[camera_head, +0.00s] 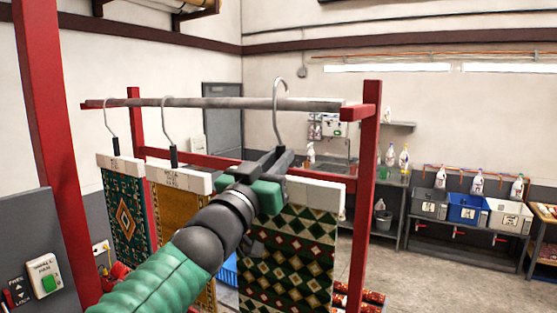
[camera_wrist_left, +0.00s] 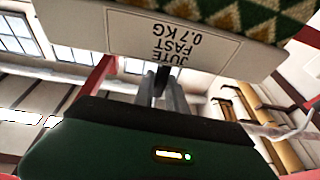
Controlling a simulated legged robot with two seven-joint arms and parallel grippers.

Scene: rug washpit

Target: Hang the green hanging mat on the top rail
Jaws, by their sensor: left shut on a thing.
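The green hanging mat (camera_head: 290,250), dark green with red and cream diamonds, hangs from a white header bar (camera_head: 318,193) with a metal hook (camera_head: 278,92). My left gripper (camera_head: 278,155) is shut on the stem below the hook. The hook's curve shows above the top rail (camera_head: 220,103), near its right end; I cannot tell if it bears on the rail. In the left wrist view, my left gripper (camera_wrist_left: 165,90) grips the dark stem beside the header (camera_wrist_left: 165,35), whose label reads upside down "JUTE FAST 0.7 KG". My right gripper is not in view.
A teal mat (camera_head: 128,215) and a golden mat (camera_head: 172,222) hang by hooks on the rail's left part. A red post (camera_head: 368,180) stands at the rack's right end, a thicker one (camera_head: 50,130) at left. A sink bench and bins (camera_head: 467,209) stand behind right.

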